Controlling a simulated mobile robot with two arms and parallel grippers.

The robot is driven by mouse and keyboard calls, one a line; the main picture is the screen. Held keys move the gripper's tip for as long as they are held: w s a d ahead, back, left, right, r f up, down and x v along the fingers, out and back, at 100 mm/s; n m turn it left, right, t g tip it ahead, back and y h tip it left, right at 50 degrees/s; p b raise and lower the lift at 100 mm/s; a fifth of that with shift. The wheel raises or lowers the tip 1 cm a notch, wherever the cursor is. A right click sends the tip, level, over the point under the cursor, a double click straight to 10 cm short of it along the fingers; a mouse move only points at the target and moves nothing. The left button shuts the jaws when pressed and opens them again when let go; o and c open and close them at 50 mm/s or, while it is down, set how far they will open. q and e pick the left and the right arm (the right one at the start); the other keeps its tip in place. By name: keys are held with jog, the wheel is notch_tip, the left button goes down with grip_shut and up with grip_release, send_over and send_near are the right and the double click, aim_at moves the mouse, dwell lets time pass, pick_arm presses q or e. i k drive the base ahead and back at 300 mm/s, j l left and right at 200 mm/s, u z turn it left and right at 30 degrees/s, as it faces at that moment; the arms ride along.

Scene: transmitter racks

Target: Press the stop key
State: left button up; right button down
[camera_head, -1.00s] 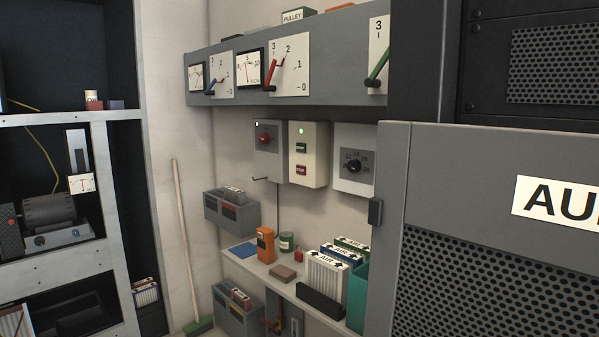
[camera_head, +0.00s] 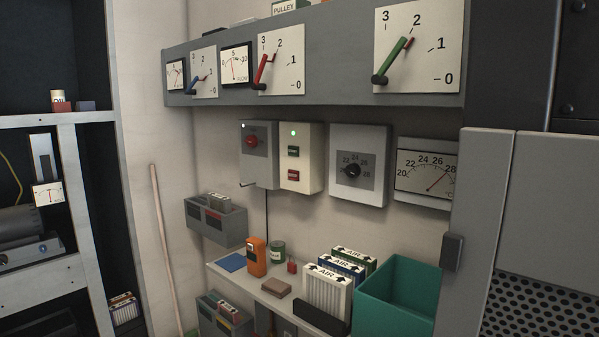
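The stop key (camera_head: 293,176) is a small red key low on a cream control box (camera_head: 301,185) on the back wall. A green key (camera_head: 293,151) sits above it, and a green lamp (camera_head: 293,133) is lit near the box's top. The lettering on the keys is too small to read for certain. Neither of my grippers shows in the head view, and nothing touches the box.
A grey box with a red knob (camera_head: 251,141) is left of the control box, a thermostat dial box (camera_head: 357,193) right. Below is a shelf (camera_head: 237,276) with an orange device (camera_head: 256,258), AIR filters (camera_head: 327,292) and a teal bin (camera_head: 399,294). A grey cabinet (camera_head: 550,210) stands at right.

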aim_at(291, 175)
jog(key=i+j+z, duration=0.1)
jog(key=i+j, duration=0.15)
jog(key=i+j+z, duration=0.15)
jog(key=j, duration=0.25)
jog(key=i+j+z, duration=0.1)
jog(key=i+j, duration=0.2)
jog(key=i+j+z, duration=0.15)
jog(key=j, duration=0.3)
jog(key=i+j+z, duration=0.1)
jog(key=i+j, duration=0.15)
jog(key=j, duration=0.15)
jog(key=i+j+z, duration=0.15)
jog(key=j, duration=0.25)
